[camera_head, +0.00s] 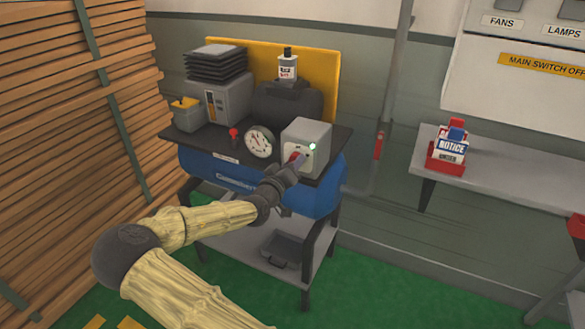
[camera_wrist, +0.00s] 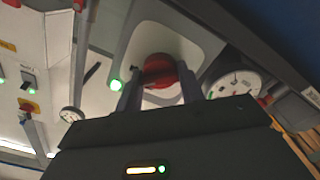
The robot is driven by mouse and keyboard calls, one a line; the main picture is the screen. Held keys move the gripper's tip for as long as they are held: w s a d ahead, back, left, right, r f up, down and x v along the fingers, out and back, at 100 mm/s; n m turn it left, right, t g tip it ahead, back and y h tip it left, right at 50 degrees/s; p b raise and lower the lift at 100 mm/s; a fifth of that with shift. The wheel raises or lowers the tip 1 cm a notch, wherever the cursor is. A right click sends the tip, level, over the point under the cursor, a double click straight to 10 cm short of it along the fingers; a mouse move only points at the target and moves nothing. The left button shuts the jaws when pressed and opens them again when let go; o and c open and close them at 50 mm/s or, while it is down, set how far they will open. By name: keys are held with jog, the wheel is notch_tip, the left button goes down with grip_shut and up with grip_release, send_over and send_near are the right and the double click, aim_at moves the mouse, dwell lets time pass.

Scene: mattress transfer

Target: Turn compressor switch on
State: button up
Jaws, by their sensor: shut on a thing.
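The compressor (camera_head: 235,185) is a blue tank under a dark top on a stand. A grey switch box (camera_head: 310,133) sits at the right of that top, with a red knob and a lit green lamp (camera_head: 312,147). My gripper (camera_head: 291,163) reaches the front of the box. In the wrist view the two fingers stand on either side of the red rotary knob (camera_wrist: 160,71) and are shut on it. The green lamp (camera_wrist: 116,86) glows beside the fingers. The fingers partly hide the knob, so its exact setting is hard to read.
A round pressure gauge (camera_head: 259,142) and a small red valve (camera_head: 233,134) stand left of the box. Stacked planks (camera_head: 70,120) fill the left side. Green floor is open in front.

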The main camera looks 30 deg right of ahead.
jog(key=shift+f+m, duration=0.15)
jog(key=shift+m, duration=0.95)
jog(key=o, duration=1)
jog(key=shift+a, duration=0.15)
jog(key=v, duration=1.7)
jog(key=shift+p, duration=0.45)
jog(key=shift+s, duration=0.15)
